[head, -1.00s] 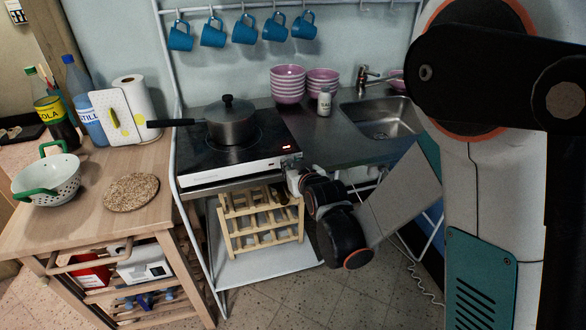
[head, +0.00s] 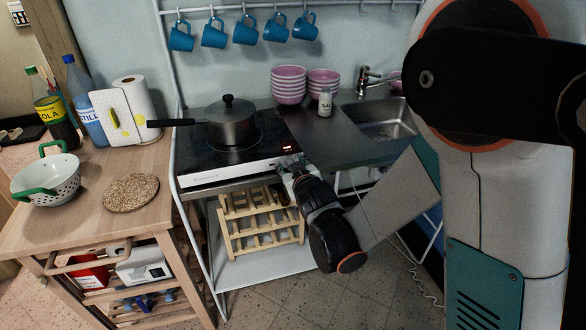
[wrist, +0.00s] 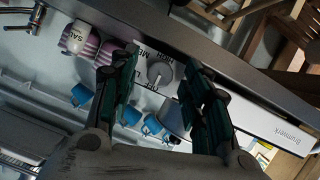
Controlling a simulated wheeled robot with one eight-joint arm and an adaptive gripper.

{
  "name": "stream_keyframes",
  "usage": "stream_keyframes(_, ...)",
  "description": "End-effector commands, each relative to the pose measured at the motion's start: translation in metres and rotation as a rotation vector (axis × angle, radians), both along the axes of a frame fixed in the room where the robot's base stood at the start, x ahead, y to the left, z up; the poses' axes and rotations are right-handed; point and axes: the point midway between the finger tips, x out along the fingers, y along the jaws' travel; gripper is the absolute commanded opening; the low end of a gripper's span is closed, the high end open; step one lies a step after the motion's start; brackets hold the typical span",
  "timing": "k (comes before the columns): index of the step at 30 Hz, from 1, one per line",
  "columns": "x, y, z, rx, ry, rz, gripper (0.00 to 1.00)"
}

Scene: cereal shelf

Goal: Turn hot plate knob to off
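My gripper (wrist: 158,80) is open, with a dark green finger on each side of the knob in the picture. I cannot tell whether the fingers touch it. In the head view my gripper (head: 291,164) is at the panel's right end and hides the knob.
A lidded pot (head: 232,124) stands on the hot plate, its handle pointing left. A wooden rack (head: 260,225) is below. Purple bowls (head: 288,85) and a salt shaker (head: 325,103) stand behind to the right, near the sink (head: 385,122). Floor in front is open.

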Motion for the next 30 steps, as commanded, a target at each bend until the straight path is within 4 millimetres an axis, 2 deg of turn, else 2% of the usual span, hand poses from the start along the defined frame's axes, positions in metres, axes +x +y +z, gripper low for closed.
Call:
stream_keyframes(8, -0.006, -0.001, 0.003, 0.0, 0.0, 0.0, 0.43)
stream_keyframes(21, -0.059, -0.012, 0.024, -0.001, 0.0, 0.001, 0.43)
stream_keyframes(30, -0.068, -0.014, 0.028, 0.0, 0.0, 0.0, 0.43)
